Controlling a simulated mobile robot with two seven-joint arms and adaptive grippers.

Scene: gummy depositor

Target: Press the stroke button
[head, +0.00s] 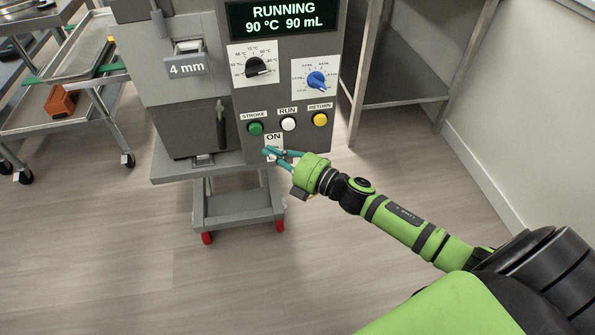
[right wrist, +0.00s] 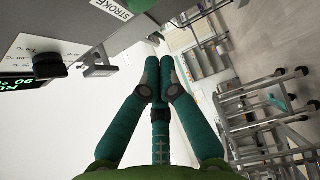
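The green stroke button (head: 255,128) is on the lower left of the grey machine's front panel, under a STROKE label (head: 253,115). The same label (right wrist: 112,8) shows at the top edge of the right wrist view. My right gripper (head: 268,152) has teal fingers and is just below and slightly right of the green button in the head view, apart from it. In the right wrist view the fingertips (right wrist: 159,64) are together with nothing between them. The fingers partly hide the area under the ON label (head: 273,137). My left gripper is not in view.
A white run button (head: 288,124) and a yellow return button (head: 320,119) sit right of the green one. Above are a black knob (head: 257,66), a blue knob (head: 317,81) and a display (head: 283,17) reading RUNNING, 90 °C, 90 mL. A metal table (head: 400,98) stands at right.

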